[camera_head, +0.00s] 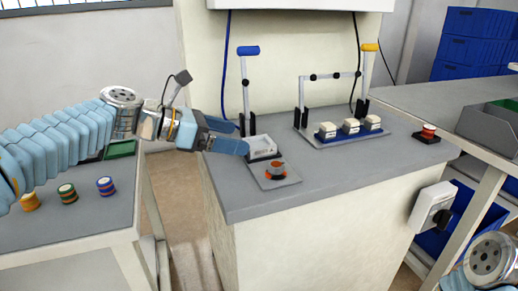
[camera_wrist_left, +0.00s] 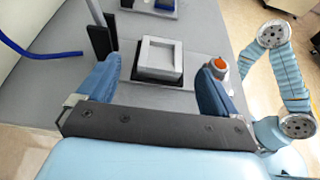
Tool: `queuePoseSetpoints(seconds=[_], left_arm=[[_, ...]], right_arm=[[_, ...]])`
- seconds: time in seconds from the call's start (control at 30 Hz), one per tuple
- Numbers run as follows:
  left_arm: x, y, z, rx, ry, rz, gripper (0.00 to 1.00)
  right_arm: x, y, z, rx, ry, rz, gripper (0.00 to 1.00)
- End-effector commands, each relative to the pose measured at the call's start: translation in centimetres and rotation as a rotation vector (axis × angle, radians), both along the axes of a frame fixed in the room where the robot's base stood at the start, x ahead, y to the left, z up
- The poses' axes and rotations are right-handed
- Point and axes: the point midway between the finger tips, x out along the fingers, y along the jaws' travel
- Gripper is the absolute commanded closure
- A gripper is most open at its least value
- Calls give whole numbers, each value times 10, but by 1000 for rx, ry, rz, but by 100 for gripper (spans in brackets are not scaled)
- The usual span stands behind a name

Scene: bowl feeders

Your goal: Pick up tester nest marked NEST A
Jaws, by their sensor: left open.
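A pale grey square nest with a recessed top on a black base (camera_head: 262,145) stands on the grey bench top; any marking is too small to read, so I cannot confirm it is NEST A. In the left wrist view the nest (camera_wrist_left: 158,58) lies ahead, between the lines of the two blue fingers. My left gripper (camera_head: 238,136) is open and empty, close to the nest's left side in the head view. In the left wrist view the gripper (camera_wrist_left: 158,77) has one finger on each side, with no clear contact. My right gripper is out of view.
An orange-topped round part (camera_head: 276,170) on a grey plate stands just in front of the nest. A blue-handled lever (camera_head: 246,85) rises behind it. A fixture with several white blocks (camera_head: 349,128) stands to the right.

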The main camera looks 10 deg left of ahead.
Motion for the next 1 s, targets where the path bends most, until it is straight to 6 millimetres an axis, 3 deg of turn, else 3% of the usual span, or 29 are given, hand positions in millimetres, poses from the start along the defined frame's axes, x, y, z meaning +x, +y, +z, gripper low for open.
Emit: queuePoseSetpoints(seconds=[0.3, 0.57, 1.0], left_arm=[[22, -36, -19, 0, 1, -2, 6], [25, -39, -20, -1, 1, 0, 6], [24, -39, -19, 0, 0, 0, 67]], right_arm=[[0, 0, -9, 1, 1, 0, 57], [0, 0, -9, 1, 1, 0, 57], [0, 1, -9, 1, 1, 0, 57]])
